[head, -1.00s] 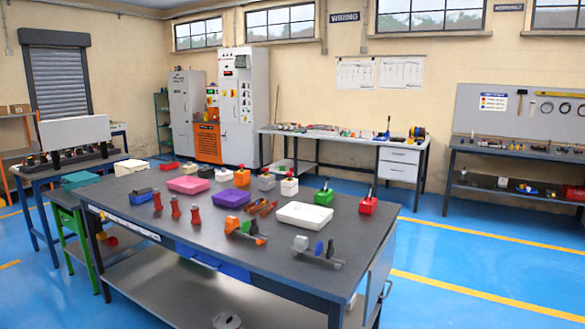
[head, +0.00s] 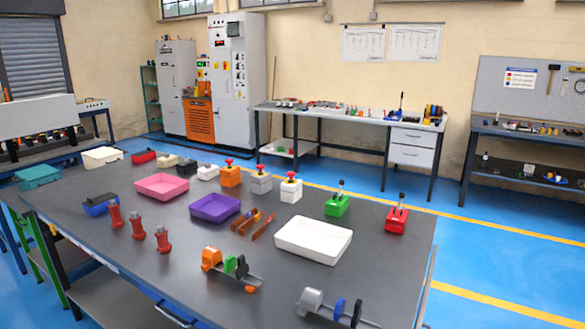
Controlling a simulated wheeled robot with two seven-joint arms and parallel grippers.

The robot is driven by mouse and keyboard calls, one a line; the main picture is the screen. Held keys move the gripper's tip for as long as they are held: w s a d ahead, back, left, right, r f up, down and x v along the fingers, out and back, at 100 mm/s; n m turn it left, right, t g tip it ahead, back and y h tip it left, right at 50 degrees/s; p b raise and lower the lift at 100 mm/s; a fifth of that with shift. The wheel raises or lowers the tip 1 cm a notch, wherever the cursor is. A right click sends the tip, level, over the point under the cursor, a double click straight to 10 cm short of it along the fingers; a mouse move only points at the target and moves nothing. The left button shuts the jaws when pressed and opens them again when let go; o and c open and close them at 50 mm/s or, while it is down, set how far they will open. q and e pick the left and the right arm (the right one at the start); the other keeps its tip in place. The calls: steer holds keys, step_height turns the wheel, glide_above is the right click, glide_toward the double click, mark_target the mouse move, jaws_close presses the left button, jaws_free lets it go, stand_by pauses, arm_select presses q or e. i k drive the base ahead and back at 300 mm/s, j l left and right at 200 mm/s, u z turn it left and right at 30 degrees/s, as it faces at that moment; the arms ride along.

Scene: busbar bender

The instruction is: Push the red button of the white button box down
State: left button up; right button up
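The white button box (head: 291,192) stands upright toward the back of the dark workbench, right of its middle. Its red button (head: 291,174) sits on top and looks raised. To its left stand a grey box with a red button (head: 261,182) and an orange box with a red button (head: 231,175). Neither of my grippers is in the head view.
A white tray (head: 313,257) lies in front of the white button box. A green lever box (head: 337,206) and a red lever box (head: 396,219) stand to its right. Purple (head: 214,220) and pink (head: 162,197) trays lie left. The bench's right front corner is near.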

mark_target(291, 174)
steer(key=k, duration=1.2)
steer(key=u, duration=1.85)
steer(key=l, duration=1)
steer(key=k+l, duration=0.15)
steer(key=l, duration=1.9)
steer(key=k+l+u, duration=0.1)
steer(key=l, duration=0.9)
